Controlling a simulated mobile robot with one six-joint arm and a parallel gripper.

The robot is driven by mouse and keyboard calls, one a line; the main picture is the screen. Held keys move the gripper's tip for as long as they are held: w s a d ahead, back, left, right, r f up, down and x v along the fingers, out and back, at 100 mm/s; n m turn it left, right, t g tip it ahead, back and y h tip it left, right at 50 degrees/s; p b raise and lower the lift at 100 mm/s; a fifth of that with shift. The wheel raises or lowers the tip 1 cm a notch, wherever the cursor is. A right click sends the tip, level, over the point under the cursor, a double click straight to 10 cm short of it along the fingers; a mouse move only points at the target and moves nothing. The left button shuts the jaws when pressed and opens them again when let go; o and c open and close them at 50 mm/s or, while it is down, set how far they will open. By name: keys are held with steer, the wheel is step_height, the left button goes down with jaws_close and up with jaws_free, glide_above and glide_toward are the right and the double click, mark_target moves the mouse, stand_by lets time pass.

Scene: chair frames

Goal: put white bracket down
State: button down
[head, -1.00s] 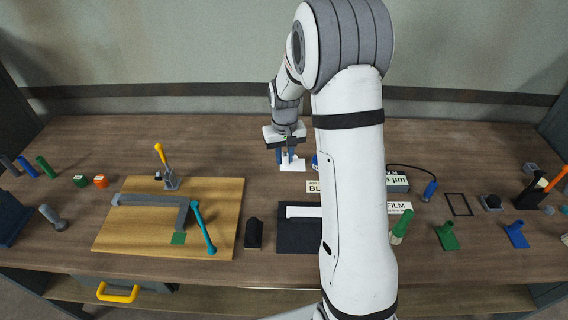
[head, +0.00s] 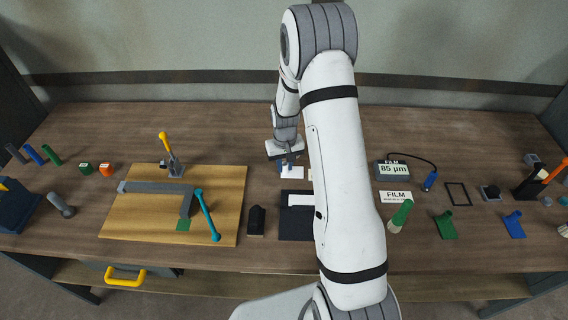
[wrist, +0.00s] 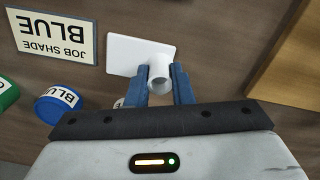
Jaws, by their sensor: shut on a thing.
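The white bracket has a flat plate and a round tube; in the wrist view its plate (wrist: 135,54) lies beyond the blue fingers of my gripper (wrist: 161,84), with the tube between them. My gripper is shut on the tube. In the head view my gripper (head: 289,164) is over the back middle of the wooden table, with the white plate (head: 293,173) just below it. I cannot tell whether the plate touches the table.
The wrist view shows a "JOB SHADE BLUE" sign (wrist: 51,36), a blue cap (wrist: 57,104) and a green cap (wrist: 6,93) to the left. In the head view, a dark mat (head: 291,231) holding a white piece lies in front, and a wooden board (head: 150,228) lies left.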

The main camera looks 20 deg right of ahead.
mark_target(285, 163)
steer(key=shift+f, duration=0.2)
steer(key=c, duration=1.3)
jaws_free()
step_height(285, 163, up, 12)
steer(key=b, duration=0.2)
steer(key=s+a+r+t, duration=0.2)
steer(key=s+r, duration=0.9)
steer(key=r, duration=0.1)
steer(key=shift+t, duration=0.7)
steer(key=s+r, duration=0.1)
steer(key=s, duration=0.4)
steer(key=s+a+r, duration=0.1)
steer(key=s, duration=0.4)
steer(key=s+r, duration=0.1)
steer(key=s, duration=0.4)
steer(key=shift+s+a+r, duration=0.2)
steer(key=shift+s+r, duration=0.05)
steer(key=shift+c, duration=0.5)
